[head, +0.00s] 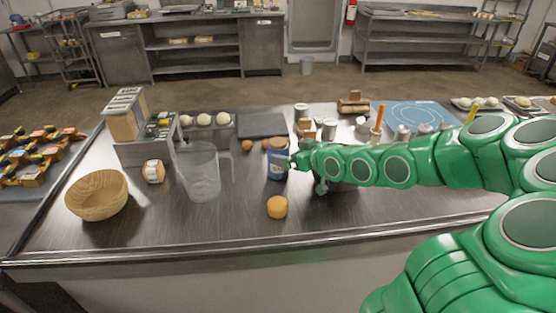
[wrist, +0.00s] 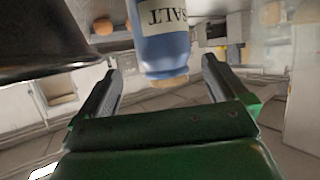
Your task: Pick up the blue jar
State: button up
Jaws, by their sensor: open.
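The blue jar (head: 278,163) stands on the steel counter just left of my gripper (head: 305,172). In the wrist view the blue jar (wrist: 161,45) has a label reading SALT and shows upside down at the top, beyond and between the open fingers. My gripper (wrist: 158,85) is open and nothing is between its fingers. In the head view its fingertips are close to the jar's right side; whether they touch it cannot be told.
A clear measuring jug (head: 200,172) stands left of the jar, and a round orange-tan item (head: 277,207) lies in front. The front middle counter is mostly clear.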

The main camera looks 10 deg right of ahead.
aim_at(284, 154)
jog(key=shift+s+a+x, duration=0.15)
jog(key=shift+x, duration=1)
jog(key=shift+s+a+x, duration=0.1)
jog(key=shift+x, duration=1.9)
jog(key=shift+f, duration=0.1)
jog(key=c, duration=1.5)
jog(key=shift+r, duration=5)
